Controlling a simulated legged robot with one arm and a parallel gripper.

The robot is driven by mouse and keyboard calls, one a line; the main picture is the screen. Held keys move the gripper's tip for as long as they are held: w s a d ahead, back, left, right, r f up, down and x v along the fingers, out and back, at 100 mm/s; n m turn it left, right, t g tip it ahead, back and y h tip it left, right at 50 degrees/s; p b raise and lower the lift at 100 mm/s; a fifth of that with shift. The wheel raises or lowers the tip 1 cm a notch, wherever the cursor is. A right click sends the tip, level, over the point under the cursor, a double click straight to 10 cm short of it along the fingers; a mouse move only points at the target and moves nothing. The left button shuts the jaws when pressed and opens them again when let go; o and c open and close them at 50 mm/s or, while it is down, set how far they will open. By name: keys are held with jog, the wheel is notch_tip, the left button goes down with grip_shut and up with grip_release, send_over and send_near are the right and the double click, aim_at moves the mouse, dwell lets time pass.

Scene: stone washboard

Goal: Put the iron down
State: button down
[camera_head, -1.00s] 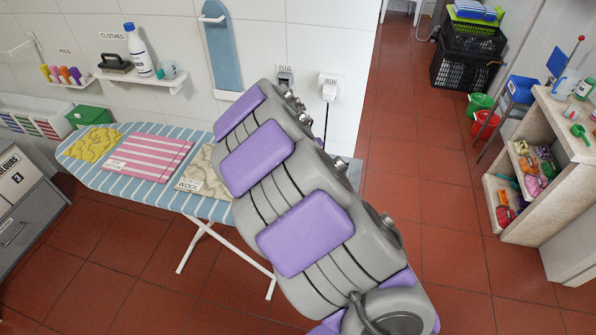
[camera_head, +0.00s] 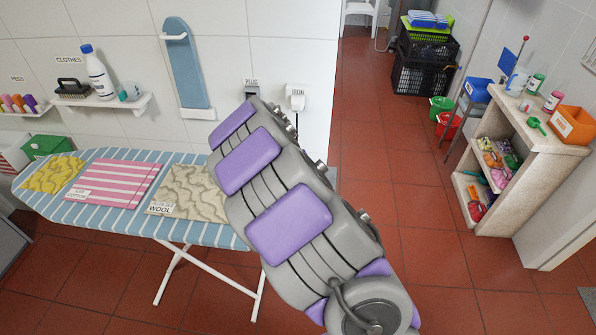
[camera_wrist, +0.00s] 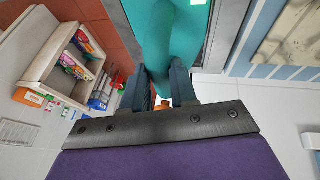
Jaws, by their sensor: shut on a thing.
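The teal iron (camera_wrist: 172,35) shows in the wrist view, with its handle between the two dark fingers of my gripper (camera_wrist: 163,78). My gripper is shut on it. A small bright green patch shows at its top edge. A grey tray-like surface with a dark rim (camera_wrist: 222,30) shows beside and behind the iron; I cannot tell whether they touch. The striped ironing board (camera_head: 110,218) is at left in the head view, and its right end is hidden behind my arm. My gripper and the iron are hidden in the head view.
Yellow cloth (camera_head: 52,175), pink striped cloth (camera_head: 112,183) and beige wool cloth (camera_head: 190,190) lie on the board. A wall shelf (camera_head: 100,102) holds a bottle and brush. A plug (camera_head: 251,86) and iron socket (camera_head: 297,95) are on the wall. A stone shelf unit (camera_head: 520,165) stands right; red floor between is clear.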

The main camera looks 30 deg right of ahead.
jog(key=c, duration=0.9)
grip_release()
jog(key=shift+d, duration=0.35)
jog(key=shift+a, duration=0.1)
jog(key=shift+s+a+r, duration=0.1)
jog(key=shift+a+r, duration=0.15)
jog(key=shift+r, duration=0.1)
jog(key=p+v, duration=0.2)
jog(key=v, duration=0.8)
jog(key=s+a+r+g+y, duration=0.1)
jog(key=s+r, duration=0.2)
jog(key=s, duration=0.4)
jog(key=s+a+r+y, duration=0.1)
jog(key=s+a+r, duration=0.15)
jog(key=s, duration=0.45)
jog(key=s+a+n+g+y, duration=0.1)
jog(key=s+a+n, duration=0.1)
jog(key=s, duration=0.6)
jog(key=s+a+f+n+g, duration=0.1)
jog(key=s+a+n, duration=0.1)
jog(key=s, duration=0.6)
jog(key=s+a+n+g+y, duration=0.1)
jog(key=s+a, duration=0.3)
jog(key=s, duration=0.4)
jog(key=shift+a+f+n+y, duration=0.3)
jog(key=shift+f+n, duration=0.1)
jog(key=shift+n, duration=0.2)
jog(key=shift+w, duration=0.1)
